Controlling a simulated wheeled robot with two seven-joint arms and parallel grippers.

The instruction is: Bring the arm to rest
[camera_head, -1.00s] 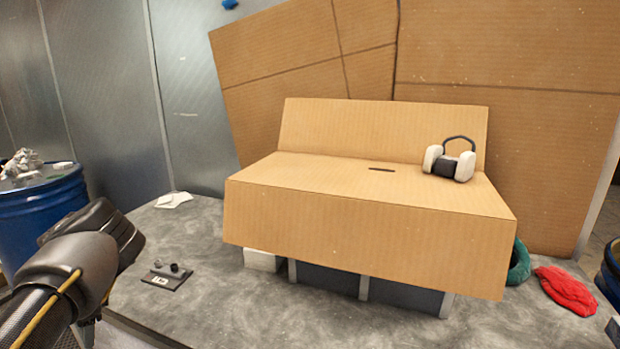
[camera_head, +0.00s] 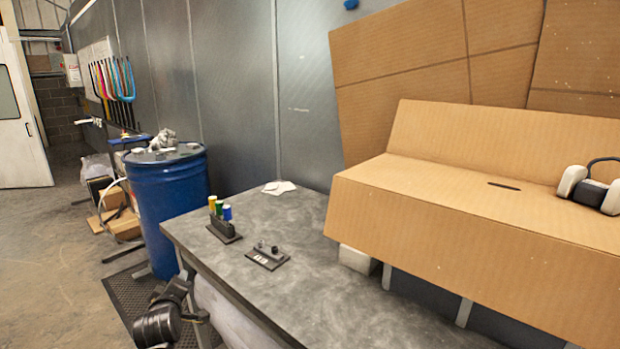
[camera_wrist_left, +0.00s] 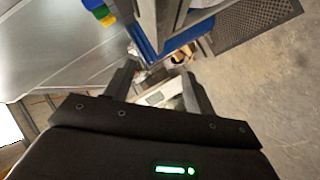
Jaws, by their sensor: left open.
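My left arm (camera_head: 160,318) shows low in the head view, beside the front left edge of the grey table (camera_head: 300,215) and over the floor side. In the left wrist view, my left gripper (camera_wrist_left: 159,72) has its two fingers spread with a gap between them. Nothing is held between the fingers; the gap looks down past the table toward floor-level clutter. My right gripper is in neither view.
A blue drum (camera_head: 168,210) stands left of the table. A cardboard-covered stand (camera_head: 450,230) carries ear defenders (camera_head: 590,186). Open floor (camera_head: 60,270) lies at left.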

